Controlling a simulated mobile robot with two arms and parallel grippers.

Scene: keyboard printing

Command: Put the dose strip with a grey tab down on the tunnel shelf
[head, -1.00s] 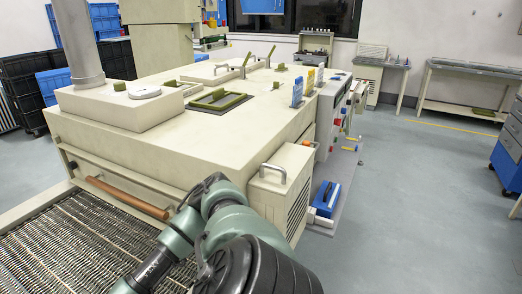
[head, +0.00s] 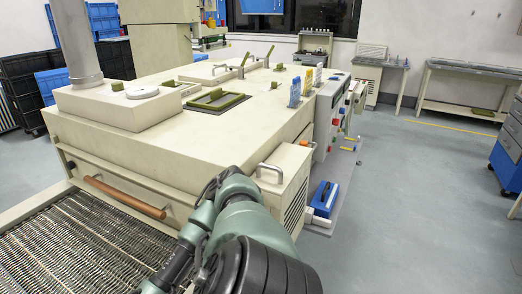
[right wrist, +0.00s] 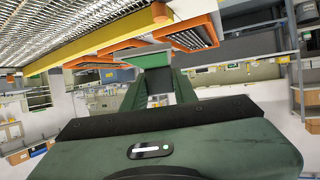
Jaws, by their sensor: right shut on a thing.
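In the right wrist view my right gripper (right wrist: 158,86) is shut on a thin, pale grey-green flat piece (right wrist: 148,57), which looks like the dose strip's grey tab. The rest of the strip cannot be made out. In the head view my right arm bends in front of the beige tunnel machine, and its gripper is out of the picture. The tunnel machine (head: 150,140) has a mesh belt (head: 80,240) at its near end. I cannot tell which surface is the tunnel shelf. My left gripper is in neither view.
An orange-brown bar (head: 125,196) crosses above the belt. A beige side box (head: 280,190) with a handle is close to my arm. Blue and yellow pieces (head: 295,94) stand along the machine's top right edge. A blue case (head: 325,198) lies low at right. Floor at right is clear.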

